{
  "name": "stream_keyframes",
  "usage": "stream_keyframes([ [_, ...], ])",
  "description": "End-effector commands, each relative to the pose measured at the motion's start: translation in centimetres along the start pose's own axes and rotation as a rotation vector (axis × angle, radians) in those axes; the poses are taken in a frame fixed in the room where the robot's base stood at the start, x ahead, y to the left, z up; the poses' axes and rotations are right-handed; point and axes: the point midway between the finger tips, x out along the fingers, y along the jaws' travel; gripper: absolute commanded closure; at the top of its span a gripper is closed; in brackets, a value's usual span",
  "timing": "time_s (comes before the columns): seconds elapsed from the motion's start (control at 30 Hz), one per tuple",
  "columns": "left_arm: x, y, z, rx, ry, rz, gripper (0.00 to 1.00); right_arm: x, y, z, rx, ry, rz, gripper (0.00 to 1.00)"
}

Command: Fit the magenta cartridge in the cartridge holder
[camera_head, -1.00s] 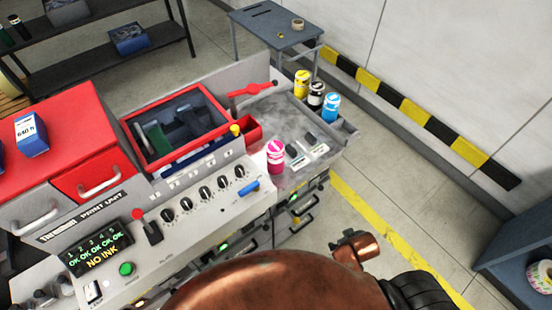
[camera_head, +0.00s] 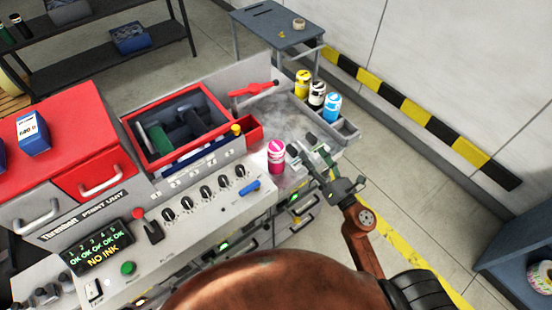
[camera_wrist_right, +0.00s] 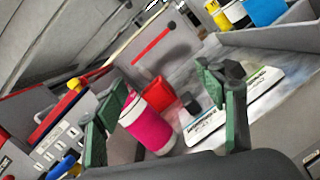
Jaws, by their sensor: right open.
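The magenta cartridge (camera_head: 276,162) stands upright on the machine top, right of the knob panel. A grey holder (camera_head: 348,131) at the right edge carries yellow (camera_head: 302,83), black (camera_head: 316,95) and cyan (camera_head: 332,107) cartridges in a row; its near end looks empty. My right gripper (camera_head: 312,164) is open, just right of the magenta cartridge. In the right wrist view the magenta cartridge (camera_wrist_right: 150,128) shows between the spread green fingers (camera_wrist_right: 163,95), nearer the left one; I cannot tell whether they touch. My left gripper is out of view.
A red-framed open bin (camera_head: 180,125) and a small red box (camera_head: 250,131) stand left of the cartridge. A red lever (camera_head: 252,89) lies behind. White cards (camera_wrist_right: 250,100) lie on the worktop by the right finger. The panel display (camera_head: 97,247) reads NO INK.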

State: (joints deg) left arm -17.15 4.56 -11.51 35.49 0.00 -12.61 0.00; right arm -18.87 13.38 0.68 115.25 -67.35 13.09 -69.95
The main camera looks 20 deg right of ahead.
Motion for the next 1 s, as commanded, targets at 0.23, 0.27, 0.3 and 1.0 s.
stream_keyframes([
  [0.23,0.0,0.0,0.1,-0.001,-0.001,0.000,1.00,0.4,4.0,-6.7,-0.401,0.180,0.248,0.36],
  [0.27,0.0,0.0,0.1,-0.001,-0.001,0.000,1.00,0.3,4.2,-7.1,-0.420,0.189,0.262,0.36],
  [0.3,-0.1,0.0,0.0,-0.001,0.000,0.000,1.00,0.5,4.4,-7.5,-0.438,0.198,0.275,0.36],
  [1.0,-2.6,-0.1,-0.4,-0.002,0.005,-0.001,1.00,7.5,6.5,-9.4,-0.450,0.204,0.287,0.36],
])
